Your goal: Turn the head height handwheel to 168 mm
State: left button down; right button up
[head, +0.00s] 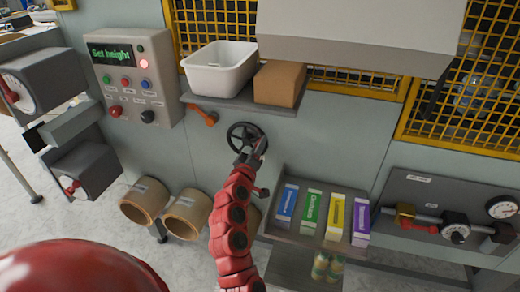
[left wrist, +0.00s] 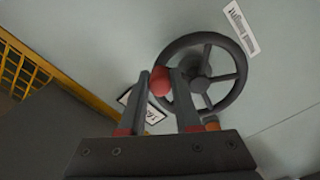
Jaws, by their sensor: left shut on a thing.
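The handwheel (head: 243,134) is a dark spoked wheel on the grey-green machine panel, below the shelf. In the left wrist view, the handwheel (left wrist: 238,75) fills the upper middle, with a red knob (left wrist: 160,80) at its left rim. My left gripper (head: 259,150) reaches up to the wheel's lower right side in the head view. In the left wrist view, my left gripper (left wrist: 162,88) is shut on the red knob, one finger on each side. A small white label (left wrist: 150,114) is partly hidden behind the fingers. My right gripper is not in view.
A control box (head: 137,80) reads "Set height". A shelf (head: 225,107) above the wheel holds a white bin (head: 219,70) and a cardboard box (head: 279,83). An orange lever (head: 205,115) is left of the wheel. A tray (head: 300,236) of coloured cartons is lower right.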

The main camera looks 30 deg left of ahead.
pick_arm(q)
jog(key=shift+a+r+n, duration=0.2)
jog(key=shift+r+n, duration=0.1)
jog(key=shift+n, duration=0.1)
jog(key=c, duration=0.6)
grip_release()
jog(key=shift+s, duration=0.1)
jog(key=shift+s+d+f, duration=0.1)
jog(key=shift+s, duration=0.15)
jog(key=p+v, duration=0.2)
jog(key=v, duration=0.6)
jog(key=p+v, duration=0.3)
jog(key=v, duration=0.5)
jog(key=shift+s+p, duration=0.35)
jog(key=shift+s, duration=0.05)
